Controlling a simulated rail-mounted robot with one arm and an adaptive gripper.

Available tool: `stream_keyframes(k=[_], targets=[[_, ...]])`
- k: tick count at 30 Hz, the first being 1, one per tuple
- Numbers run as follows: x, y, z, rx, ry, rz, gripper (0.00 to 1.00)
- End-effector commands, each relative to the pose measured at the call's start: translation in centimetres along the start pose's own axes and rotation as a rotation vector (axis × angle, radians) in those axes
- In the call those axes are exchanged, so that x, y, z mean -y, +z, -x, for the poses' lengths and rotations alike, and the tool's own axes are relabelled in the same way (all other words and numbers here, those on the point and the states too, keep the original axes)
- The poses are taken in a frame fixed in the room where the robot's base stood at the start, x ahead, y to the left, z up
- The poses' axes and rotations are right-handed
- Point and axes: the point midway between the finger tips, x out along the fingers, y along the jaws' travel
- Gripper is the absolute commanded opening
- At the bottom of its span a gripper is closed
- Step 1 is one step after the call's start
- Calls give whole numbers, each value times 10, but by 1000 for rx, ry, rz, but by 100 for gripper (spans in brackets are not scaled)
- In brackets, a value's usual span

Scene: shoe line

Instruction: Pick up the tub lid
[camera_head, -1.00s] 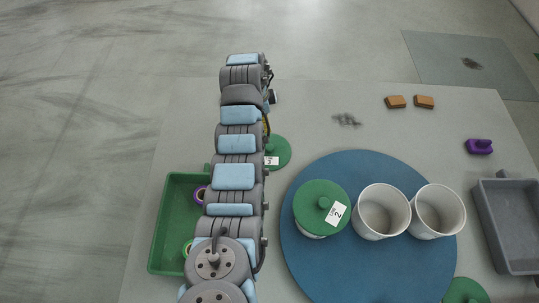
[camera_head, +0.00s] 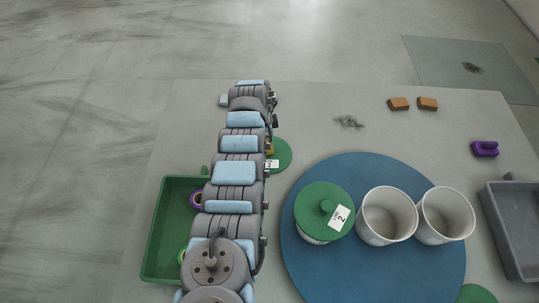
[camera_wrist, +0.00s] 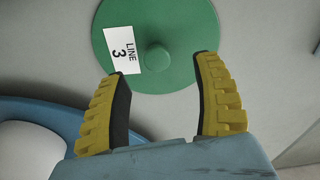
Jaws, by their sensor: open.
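A round green tub lid (camera_wrist: 155,20) with a central knob (camera_wrist: 157,58) and a white "LINE 3" label (camera_wrist: 123,50) lies flat on the table in the wrist view. In the head view this lid (camera_head: 283,154) is partly hidden behind my arm. My gripper (camera_wrist: 163,69) is open, with its two yellow ridged fingers apart and nothing between them. In the wrist picture the fingertips overlap the lid's near edge, with the knob between and just beyond them. I cannot tell the height gap. In the head view the gripper is mostly hidden by my arm.
Right of my arm, a blue round mat (camera_head: 375,280) bears a tub with a green "2" lid (camera_head: 322,200) and two open white tubs (camera_head: 388,216) (camera_head: 446,216). A green tray (camera_head: 160,235) is at left, a grey tray (camera_head: 500,220) at right. Another green lid (camera_head: 476,294) shows at bottom right.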

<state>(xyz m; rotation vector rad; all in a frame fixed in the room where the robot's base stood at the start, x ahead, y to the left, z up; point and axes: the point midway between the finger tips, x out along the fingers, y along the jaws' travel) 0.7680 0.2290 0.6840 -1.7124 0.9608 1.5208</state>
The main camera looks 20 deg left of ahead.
Motion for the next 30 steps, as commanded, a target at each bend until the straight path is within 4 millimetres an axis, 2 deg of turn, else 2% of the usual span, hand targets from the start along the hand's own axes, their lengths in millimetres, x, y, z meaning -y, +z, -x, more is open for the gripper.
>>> stream_keyframes(k=[10,21,30], targets=[[0,0,-13,-1,-3,1,66],[-5,0,-58,0,-1,0,66],[-4,-1,-58,-1,-4,1,66]])
